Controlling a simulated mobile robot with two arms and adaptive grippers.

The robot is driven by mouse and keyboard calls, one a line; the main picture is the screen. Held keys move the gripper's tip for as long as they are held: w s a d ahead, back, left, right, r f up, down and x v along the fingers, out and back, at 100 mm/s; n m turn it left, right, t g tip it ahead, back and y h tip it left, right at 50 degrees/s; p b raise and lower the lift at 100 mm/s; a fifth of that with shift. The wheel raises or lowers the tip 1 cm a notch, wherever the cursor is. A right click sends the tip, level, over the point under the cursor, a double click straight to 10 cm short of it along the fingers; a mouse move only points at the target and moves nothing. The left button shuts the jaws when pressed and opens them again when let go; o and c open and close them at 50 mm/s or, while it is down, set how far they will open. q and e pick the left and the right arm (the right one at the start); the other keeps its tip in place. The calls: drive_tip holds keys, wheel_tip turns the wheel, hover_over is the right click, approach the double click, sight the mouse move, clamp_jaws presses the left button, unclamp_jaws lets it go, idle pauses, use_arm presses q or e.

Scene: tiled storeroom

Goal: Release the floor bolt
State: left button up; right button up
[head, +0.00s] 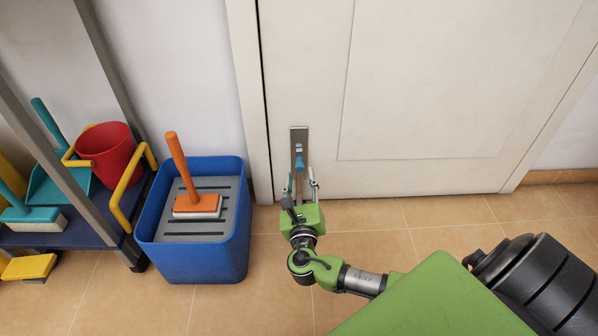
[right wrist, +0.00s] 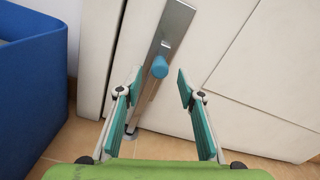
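The floor bolt (head: 299,150) is a grey metal strip with a blue knob, upright on the lower left part of the white door (head: 420,90). In the right wrist view the blue knob (right wrist: 160,67) stands out from the metal plate (right wrist: 172,30), and the rod runs down to the floor. My right gripper (head: 301,178) is open in front of the bolt, low near the floor. In the right wrist view its teal-padded fingers (right wrist: 157,80) are spread to either side of the knob, with gaps and no contact visible. My left gripper is not in view.
A blue bin (head: 190,255) with a grey slatted top and an orange-handled brush (head: 196,203) stands left of my right gripper. A shelf trolley (head: 100,238) with a red bucket (head: 107,150) is farther left. The tiled floor (head: 430,245) before the door is mostly clear.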

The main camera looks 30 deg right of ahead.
sight(300, 171)
drive_tip(key=b+x, duration=0.2)
drive_tip(key=x, duration=0.2)
drive_tip(key=shift+w+d+f, duration=0.2)
drive_tip(key=shift+w, duration=0.1)
drive_tip(key=shift+w+d+r+b, duration=0.15)
drive_tip(key=shift+w+d+b, duration=0.25)
drive_tip(key=shift+w, duration=0.2)
clamp_jaws()
drive_tip(key=shift+r, duration=0.1)
